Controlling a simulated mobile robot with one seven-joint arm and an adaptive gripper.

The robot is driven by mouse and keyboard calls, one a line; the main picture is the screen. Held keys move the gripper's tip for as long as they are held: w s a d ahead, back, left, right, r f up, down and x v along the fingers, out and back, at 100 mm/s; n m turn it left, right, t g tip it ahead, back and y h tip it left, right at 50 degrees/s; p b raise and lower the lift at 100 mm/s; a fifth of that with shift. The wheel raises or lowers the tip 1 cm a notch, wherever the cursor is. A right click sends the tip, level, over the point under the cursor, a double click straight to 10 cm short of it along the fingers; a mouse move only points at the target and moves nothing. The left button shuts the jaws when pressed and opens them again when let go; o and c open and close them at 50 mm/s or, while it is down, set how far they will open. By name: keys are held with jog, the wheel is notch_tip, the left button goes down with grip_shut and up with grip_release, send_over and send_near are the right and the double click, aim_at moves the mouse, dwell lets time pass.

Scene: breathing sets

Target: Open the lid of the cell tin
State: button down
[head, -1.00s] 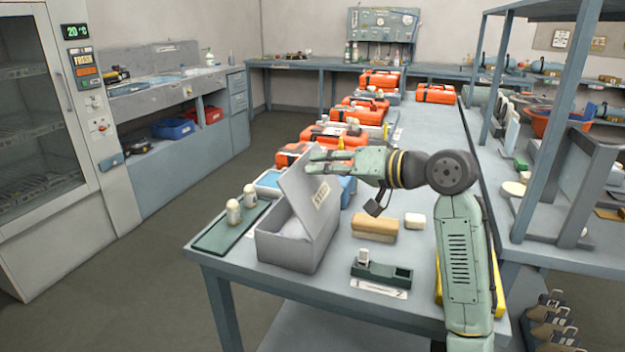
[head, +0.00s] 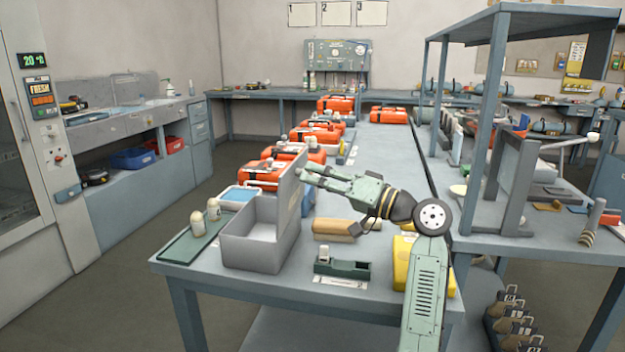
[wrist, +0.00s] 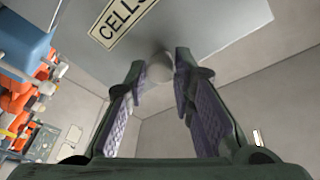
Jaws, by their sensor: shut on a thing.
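The grey cell tin (head: 258,252) stands near the front left of the bench with its inside showing. Its lid (head: 290,200) stands about upright along the tin's right side. In the wrist view the lid (wrist: 215,22) fills the top, with a label reading CELLS. My gripper (head: 310,174) is at the lid's upper right face. In the wrist view my gripper (wrist: 163,78) has its fingers either side of a small rounded knob (wrist: 186,76) at the lid's edge and is shut on it. The exact contact is hard to see.
To the right are a tan block (head: 333,230), a dark green holder (head: 342,268) and a yellow case (head: 402,262). Orange cases (head: 300,153) line the bench behind.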

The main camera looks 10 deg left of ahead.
jog(key=shift+f, duration=0.45)
jog(key=c, duration=1.7)
grip_release()
jog(key=shift+w, duration=0.1)
jog(key=o, duration=0.3)
jog(key=shift+o, duration=0.2)
jog(key=shift+r, duration=0.1)
jog(key=v, duration=1.2)
